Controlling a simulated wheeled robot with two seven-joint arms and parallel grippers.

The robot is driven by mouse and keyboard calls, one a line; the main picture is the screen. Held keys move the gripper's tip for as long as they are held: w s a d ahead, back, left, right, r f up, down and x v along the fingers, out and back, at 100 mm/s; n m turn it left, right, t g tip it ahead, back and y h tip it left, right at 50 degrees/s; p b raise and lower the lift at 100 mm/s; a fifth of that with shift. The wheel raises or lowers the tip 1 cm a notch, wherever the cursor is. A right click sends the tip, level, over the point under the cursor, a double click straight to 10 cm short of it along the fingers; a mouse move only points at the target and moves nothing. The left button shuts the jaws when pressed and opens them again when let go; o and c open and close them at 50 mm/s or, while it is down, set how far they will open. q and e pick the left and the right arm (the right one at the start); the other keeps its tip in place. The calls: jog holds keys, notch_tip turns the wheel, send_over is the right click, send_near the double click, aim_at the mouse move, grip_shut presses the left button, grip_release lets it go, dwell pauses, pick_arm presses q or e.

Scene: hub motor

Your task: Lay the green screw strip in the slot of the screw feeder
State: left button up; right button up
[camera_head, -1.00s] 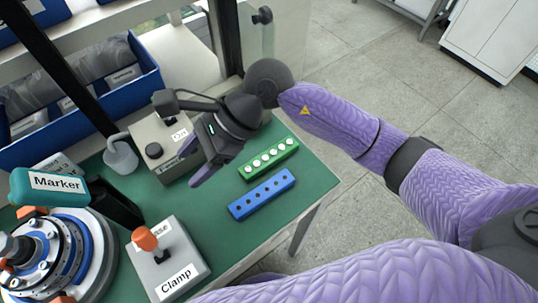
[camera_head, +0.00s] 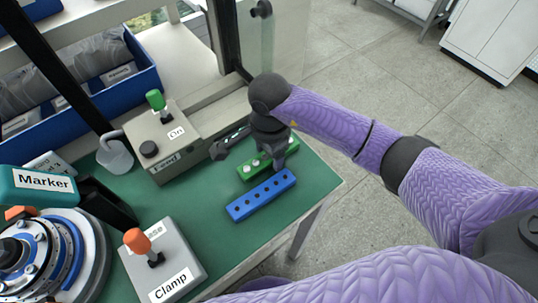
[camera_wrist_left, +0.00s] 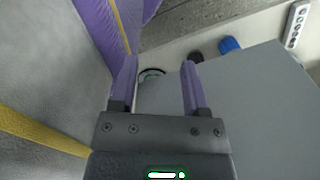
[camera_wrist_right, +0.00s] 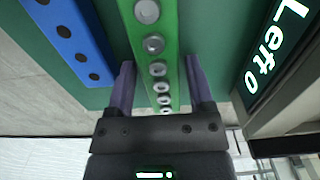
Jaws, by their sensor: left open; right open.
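The green screw strip (camera_head: 254,168), holding several silver screws, lies on the green table mat beside the blue strip. My right gripper (camera_head: 275,163) is over it, partly covering it in the head view. In the right wrist view the green strip (camera_wrist_right: 158,60) runs between the two open fingers of my right gripper (camera_wrist_right: 160,85); I cannot tell whether they touch it. The screw feeder (camera_head: 172,145), a grey box labelled "Feed" and "On" with a green-topped lever, stands left of the strip; its slot is not clear. My left gripper (camera_wrist_left: 160,85) is open and empty.
The blue strip (camera_head: 261,195) with dark holes lies close beside the green one. A grey clamp box (camera_head: 165,262) with an orange lever stands at the front, near a round blue-and-white fixture (camera_head: 50,260). The mat (camera_head: 215,225) is clear between clamp box and strips.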

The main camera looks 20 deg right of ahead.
grip_shut()
jog(key=s+d+r+n+p, duration=0.1)
jog(key=r+n, duration=0.6)
jog(key=r, duration=0.1)
jog(key=s+d+r+n+p, duration=0.1)
jog(key=s+d+r+n, duration=0.1)
jog(key=r+n, duration=0.5)
jog(key=shift+s+d+r, duration=0.15)
jog(key=shift+s+r, duration=0.1)
jog(key=shift+r, duration=0.15)
